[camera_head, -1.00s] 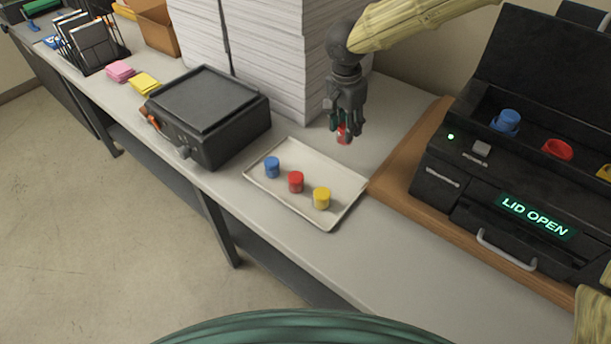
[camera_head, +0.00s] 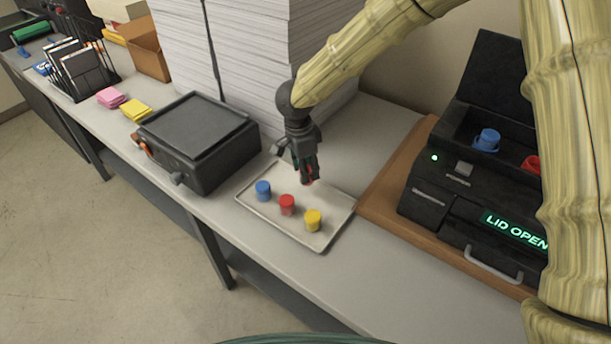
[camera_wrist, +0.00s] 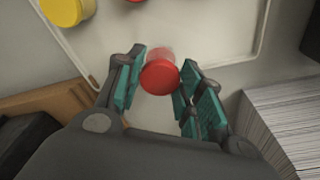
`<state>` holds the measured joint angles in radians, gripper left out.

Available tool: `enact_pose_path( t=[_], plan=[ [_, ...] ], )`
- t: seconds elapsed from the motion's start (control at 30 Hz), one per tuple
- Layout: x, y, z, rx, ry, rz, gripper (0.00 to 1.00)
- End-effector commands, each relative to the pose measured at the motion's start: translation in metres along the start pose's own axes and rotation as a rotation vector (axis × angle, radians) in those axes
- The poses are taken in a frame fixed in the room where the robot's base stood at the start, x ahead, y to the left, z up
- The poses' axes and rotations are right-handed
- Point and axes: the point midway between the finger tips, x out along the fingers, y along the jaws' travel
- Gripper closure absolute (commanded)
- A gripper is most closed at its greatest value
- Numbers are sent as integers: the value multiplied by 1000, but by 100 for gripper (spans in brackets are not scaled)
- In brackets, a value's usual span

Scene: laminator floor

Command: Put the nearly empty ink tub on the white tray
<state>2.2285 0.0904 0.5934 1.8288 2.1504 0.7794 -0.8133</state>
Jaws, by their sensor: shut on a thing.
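My gripper (camera_head: 304,172) is shut on a red ink tub, seen between the fingers in the wrist view (camera_wrist: 159,77). In the head view the fingers mostly hide this tub, and its ink level cannot be told. My gripper is over the back part of the white tray (camera_head: 322,241); in the wrist view the tray lies beneath the tub (camera_wrist: 205,35). A blue tub (camera_head: 263,190), another red tub (camera_head: 287,204) and a yellow tub (camera_head: 313,220) stand upright in a row along the tray's front side.
A black machine (camera_head: 440,205) with its lid up and a "LID OPEN" sign stands on a wooden board at right. A blue tub (camera_head: 487,139) and a red tub (camera_head: 531,164) sit in it. Tall paper stacks (camera_head: 245,80) rise behind my gripper. A black flat-topped device (camera_head: 196,140) stands left of the tray.

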Motion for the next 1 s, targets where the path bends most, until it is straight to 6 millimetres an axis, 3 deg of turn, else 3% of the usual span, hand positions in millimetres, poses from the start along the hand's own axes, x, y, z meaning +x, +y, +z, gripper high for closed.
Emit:
enact_pose_path(
  t=[0.33,0.77,0.8,0.9,1.0],
  plan=[
    [33,1,4,-2,2,2,87],
    [39,1,5,-1,0,1,87],
    [39,1,5,-1,0,1,57],
    [39,1,5,-1,0,1,41],
    [39,1,4,-2,0,1,41]
  ],
)
